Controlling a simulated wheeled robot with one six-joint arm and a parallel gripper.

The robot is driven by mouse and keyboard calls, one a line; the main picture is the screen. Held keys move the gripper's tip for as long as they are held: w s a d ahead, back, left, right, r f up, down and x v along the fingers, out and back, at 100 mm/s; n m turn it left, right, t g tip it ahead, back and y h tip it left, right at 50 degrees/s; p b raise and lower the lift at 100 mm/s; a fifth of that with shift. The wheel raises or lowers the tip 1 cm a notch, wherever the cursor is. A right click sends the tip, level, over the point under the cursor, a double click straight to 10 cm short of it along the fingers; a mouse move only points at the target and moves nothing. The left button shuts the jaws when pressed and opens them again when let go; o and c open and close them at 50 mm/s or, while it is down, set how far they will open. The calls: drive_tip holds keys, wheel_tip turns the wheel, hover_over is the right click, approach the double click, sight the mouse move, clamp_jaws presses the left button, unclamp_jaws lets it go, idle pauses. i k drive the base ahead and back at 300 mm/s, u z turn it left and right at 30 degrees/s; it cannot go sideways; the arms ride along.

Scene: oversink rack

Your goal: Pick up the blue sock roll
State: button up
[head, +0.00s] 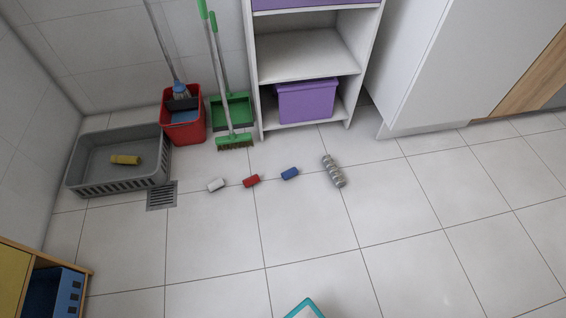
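The blue sock roll (290,173) lies on its side on the pale tiled floor. It is at the right end of a loose row with a red roll (251,181) and a white roll (216,185), all apart from each other. Nothing covers the blue roll. My gripper is not seen in the head view.
A grey basket (118,184) holding a yellow roll (125,160) stands at left by a floor drain (162,196). A red bucket (184,133), a green broom (235,142) and a shelf with a purple box (306,102) stand behind. A teal-edged item (305,309) is cut off below. The middle floor is clear.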

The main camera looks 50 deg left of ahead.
sight(289, 173)
drive_tip(key=u, duration=0.5)
drive_tip(key=i, duration=0.95)
drive_tip(key=u, duration=1.5)
drive_tip(key=i, duration=0.6)
drive_tip(key=u, duration=0.6)
